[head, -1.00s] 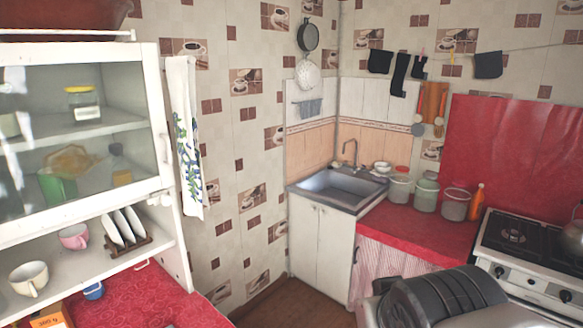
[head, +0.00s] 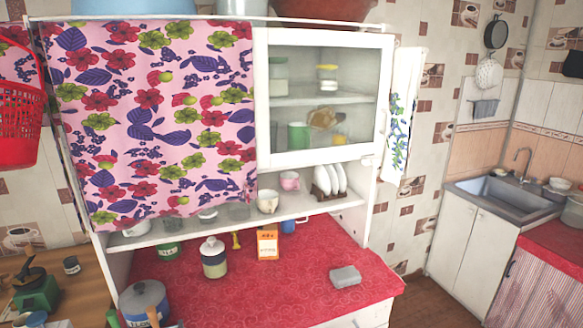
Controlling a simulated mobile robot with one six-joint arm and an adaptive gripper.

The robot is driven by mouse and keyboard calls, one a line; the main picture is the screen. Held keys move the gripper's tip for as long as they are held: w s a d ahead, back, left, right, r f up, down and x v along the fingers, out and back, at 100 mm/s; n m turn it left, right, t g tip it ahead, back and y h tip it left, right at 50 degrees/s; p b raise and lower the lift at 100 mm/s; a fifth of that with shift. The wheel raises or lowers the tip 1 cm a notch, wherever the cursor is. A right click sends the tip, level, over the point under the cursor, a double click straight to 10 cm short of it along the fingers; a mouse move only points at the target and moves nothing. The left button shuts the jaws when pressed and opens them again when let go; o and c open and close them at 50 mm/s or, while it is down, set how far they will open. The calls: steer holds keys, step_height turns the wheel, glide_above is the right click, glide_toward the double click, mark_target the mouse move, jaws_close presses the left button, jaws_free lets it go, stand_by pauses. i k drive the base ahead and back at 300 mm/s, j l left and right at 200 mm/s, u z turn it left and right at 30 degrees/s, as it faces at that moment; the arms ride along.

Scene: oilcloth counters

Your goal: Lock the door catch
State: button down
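A white-framed glass cabinet door (head: 325,98) is on the right half of the upper cupboard in the head view. It looks shut. A small pale fitting (head: 367,161) sits at the door's lower right corner and may be the catch. It is too small to tell whether it is locked. My gripper is not in view.
A red-covered counter (head: 300,285) below the cupboard holds a grey block (head: 345,276), an orange box (head: 267,242) and a lidded jar (head: 214,258). A floral cloth (head: 155,120) covers the cupboard's left half. A white sink cabinet (head: 465,245) stands right, past brown floor (head: 415,295).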

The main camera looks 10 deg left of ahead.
mark_target(375, 162)
steer(key=k+j+u, duration=0.1)
steer(key=i+l, duration=0.25)
steer(key=i, duration=0.2)
steer(key=i+l+z, duration=0.1)
steer(key=i+l, duration=0.2)
steer(key=i, duration=0.15)
